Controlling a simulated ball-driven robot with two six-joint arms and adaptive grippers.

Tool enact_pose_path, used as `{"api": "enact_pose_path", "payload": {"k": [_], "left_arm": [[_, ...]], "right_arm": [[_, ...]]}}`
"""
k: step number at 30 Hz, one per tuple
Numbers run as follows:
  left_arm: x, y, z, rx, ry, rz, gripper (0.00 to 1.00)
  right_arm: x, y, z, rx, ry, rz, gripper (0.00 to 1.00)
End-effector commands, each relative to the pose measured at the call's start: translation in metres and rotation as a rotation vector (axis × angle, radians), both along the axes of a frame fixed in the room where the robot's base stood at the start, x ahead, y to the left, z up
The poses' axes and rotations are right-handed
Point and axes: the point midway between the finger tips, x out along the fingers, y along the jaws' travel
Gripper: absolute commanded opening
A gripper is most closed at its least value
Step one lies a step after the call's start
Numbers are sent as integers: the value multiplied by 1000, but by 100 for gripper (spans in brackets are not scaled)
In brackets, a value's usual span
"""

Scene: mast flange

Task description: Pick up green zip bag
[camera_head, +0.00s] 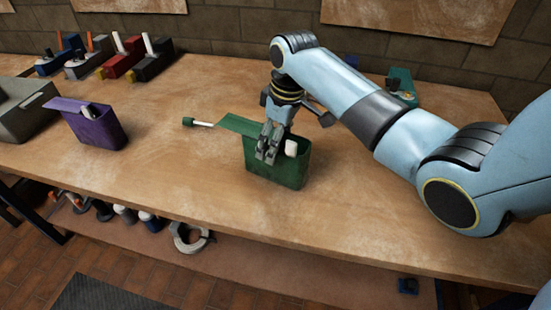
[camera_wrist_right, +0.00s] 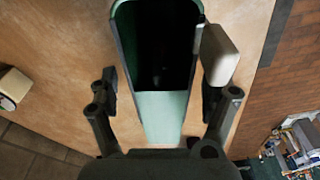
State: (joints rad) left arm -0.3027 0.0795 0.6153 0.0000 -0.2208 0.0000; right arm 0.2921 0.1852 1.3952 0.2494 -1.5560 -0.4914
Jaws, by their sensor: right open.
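The green zip bag (camera_head: 276,167) stands upright on the wooden workbench, its top open and its flap folded out to the left. A white piece shows at its mouth, on the right side. My right gripper (camera_head: 267,152) is over the bag's mouth, pointing down. In the right wrist view the bag (camera_wrist_right: 160,105) runs between the two fingers of my right gripper (camera_wrist_right: 165,100), which are spread apart. The white piece (camera_wrist_right: 220,55) lies beside the bag's rim, close to the right finger. I cannot tell whether the fingers touch the bag. My left gripper is not in view.
A green-handled screwdriver (camera_head: 197,122) lies just left of the bag. Several coloured tool holders line the back left. A teal container (camera_head: 401,88) stands behind my right arm. The bench front is clear.

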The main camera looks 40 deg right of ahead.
Motion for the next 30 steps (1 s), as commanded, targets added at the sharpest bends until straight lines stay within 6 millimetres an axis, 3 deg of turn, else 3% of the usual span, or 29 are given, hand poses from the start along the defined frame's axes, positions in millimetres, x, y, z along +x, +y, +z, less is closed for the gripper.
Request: {"api": "enact_pose_path", "payload": {"k": [5, 12, 27, 30], "left_arm": [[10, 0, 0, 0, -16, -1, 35], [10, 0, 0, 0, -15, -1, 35], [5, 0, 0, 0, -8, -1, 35], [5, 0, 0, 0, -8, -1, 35]], "right_arm": [[2, 2, -21, 1, 0, 0, 83], [3, 2, -23, 0, -1, 1, 83], [3, 2, -23, 0, 0, 0, 19], [3, 2, -22, 0, -1, 0, 11]]}}
